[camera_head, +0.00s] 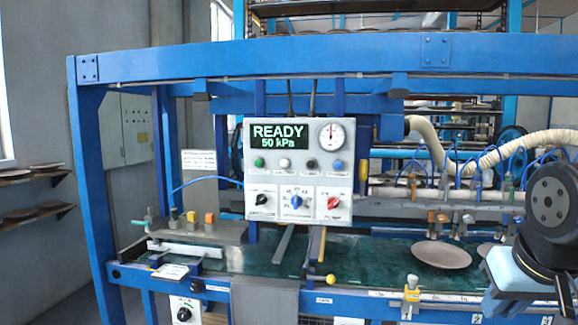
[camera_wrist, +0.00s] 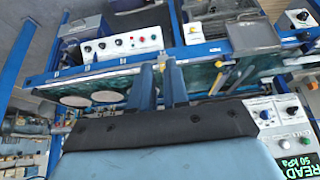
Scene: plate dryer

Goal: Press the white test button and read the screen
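The control panel (camera_head: 300,180) stands in the middle of the head view. Its screen (camera_head: 283,136) reads "READY 50 kPa" in green. A round gauge (camera_head: 331,134) is right of the screen. The white button (camera_head: 284,163) sits below the screen, between a green button (camera_head: 258,162) and a black button (camera_head: 311,164); its label is too small to read. My gripper (camera_wrist: 160,72) shows two blue fingers apart with nothing between them in the wrist view. It is away from the button. My arm is at the right edge of the head view, its fingertips unseen there.
A blue button (camera_head: 337,165) and three knobs, black (camera_head: 262,199), blue (camera_head: 297,201) and red (camera_head: 333,203), share the panel. A blue frame beam (camera_head: 300,62) crosses above. A round plate (camera_head: 441,254) lies on the green belt (camera_head: 375,257). A yellow-knobbed lever (camera_head: 330,280) juts out below the panel.

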